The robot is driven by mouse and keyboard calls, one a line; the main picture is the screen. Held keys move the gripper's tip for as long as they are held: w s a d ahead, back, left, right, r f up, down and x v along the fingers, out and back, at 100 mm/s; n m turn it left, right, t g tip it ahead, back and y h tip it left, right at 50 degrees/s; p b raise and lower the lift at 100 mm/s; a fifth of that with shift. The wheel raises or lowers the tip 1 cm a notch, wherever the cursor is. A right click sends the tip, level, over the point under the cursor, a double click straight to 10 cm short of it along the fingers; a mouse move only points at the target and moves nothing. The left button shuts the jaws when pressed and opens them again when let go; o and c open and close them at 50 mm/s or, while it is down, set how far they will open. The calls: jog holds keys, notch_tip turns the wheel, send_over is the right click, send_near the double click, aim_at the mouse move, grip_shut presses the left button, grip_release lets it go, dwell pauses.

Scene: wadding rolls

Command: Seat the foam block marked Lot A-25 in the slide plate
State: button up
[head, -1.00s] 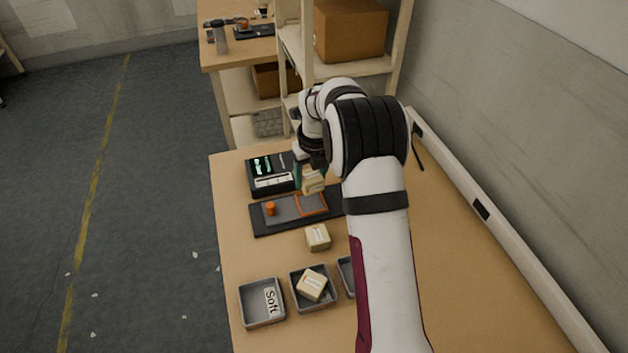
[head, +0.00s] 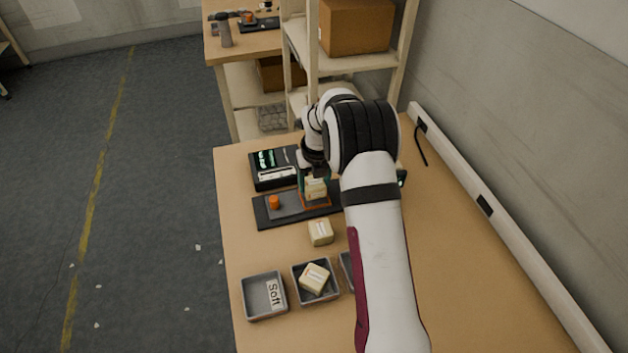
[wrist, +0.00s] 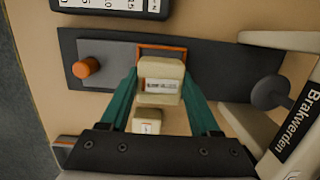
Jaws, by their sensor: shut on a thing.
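My gripper (head: 314,184) is shut on a cream foam block (wrist: 162,82) with a white label; its print is too small to read. The held block also shows in the head view (head: 316,189). The slide plate is a dark board (head: 262,215) with a grey slide (head: 287,207), an orange knob (wrist: 86,68) and an orange-edged square (wrist: 160,49). The block is over that square and hides most of it. I cannot tell whether it touches the plate. Another cream block (head: 320,232) lies on the table just in front of the plate.
A black device with a display (head: 273,168) stands behind the plate. Grey trays stand in front: one with a "Soft" label (head: 253,311), one holding a block (head: 314,278), another partly hidden by my arm. A white part marked "Brakwerden" (wrist: 299,122) is close at right in the wrist view.

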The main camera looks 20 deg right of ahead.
jog(key=shift+f, duration=0.15)
dwell(0.4)
jog(key=shift+f, duration=0.35)
jog(key=shift+f, duration=0.1)
jog(key=shift+f, duration=0.3)
dwell(0.4)
jog(key=o, duration=1.4)
jog(key=shift+c, duration=0.2)
jog(key=shift+o, duration=0.2)
